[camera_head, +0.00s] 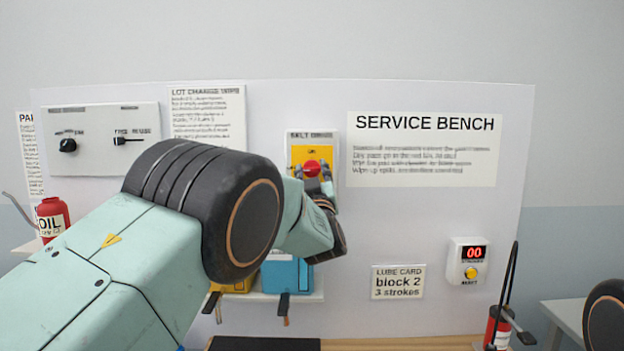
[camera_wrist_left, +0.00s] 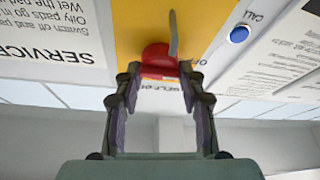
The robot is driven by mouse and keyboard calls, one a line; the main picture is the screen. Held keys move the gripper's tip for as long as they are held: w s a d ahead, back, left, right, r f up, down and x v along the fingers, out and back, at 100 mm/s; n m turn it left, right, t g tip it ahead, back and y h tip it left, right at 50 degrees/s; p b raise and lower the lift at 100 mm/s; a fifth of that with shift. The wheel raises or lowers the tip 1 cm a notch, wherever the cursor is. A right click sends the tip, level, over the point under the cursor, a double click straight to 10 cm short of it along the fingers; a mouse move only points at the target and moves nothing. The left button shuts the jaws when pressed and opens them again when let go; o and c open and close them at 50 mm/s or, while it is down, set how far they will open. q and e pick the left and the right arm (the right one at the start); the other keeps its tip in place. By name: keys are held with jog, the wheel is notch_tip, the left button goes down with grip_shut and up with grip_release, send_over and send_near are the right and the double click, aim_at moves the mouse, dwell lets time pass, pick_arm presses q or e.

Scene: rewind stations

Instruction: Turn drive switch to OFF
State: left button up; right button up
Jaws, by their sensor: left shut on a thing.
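The drive switch is a red knob (camera_head: 312,167) on a yellow plate (camera_head: 300,152) in a white-framed panel on the board. In the left wrist view the red knob (camera_wrist_left: 157,56) shows close up, with a grey lever (camera_wrist_left: 173,32) standing out from it. My left gripper (camera_head: 312,176) is at the knob, its fingers on either side of it and shut on it. The left wrist view shows the fingertips (camera_wrist_left: 161,70) at the knob's edges. My right gripper is out of view.
Yellow and blue boxes (camera_head: 288,272) sit on a shelf below my left arm. A counter box (camera_head: 468,264) reads 00. A blue call button (camera_wrist_left: 239,34) is near the switch.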

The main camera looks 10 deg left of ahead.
aim_at(312, 133)
pick_arm(q)
jog(key=shift+n, duration=0.3)
jog(key=shift+c, duration=0.2)
jog(key=o, duration=0.8)
jog(key=shift+w+f, duration=0.1)
jog(key=o, duration=0.3)
jog(key=shift+w+f, duration=0.15)
jog(key=shift+w, duration=0.15)
jog(key=shift+o, duration=0.2)
jog(key=shift+s+r, duration=0.2)
jog(key=shift+s, duration=0.05)
jog(key=shift+s+r, duration=0.1)
jog(key=shift+r, duration=0.3)
notch_tip(312, 133, up, 8)
jog(key=shift+r, duration=0.1)
jog(key=shift+w+r, duration=0.2)
jog(key=shift+r, duration=0.15)
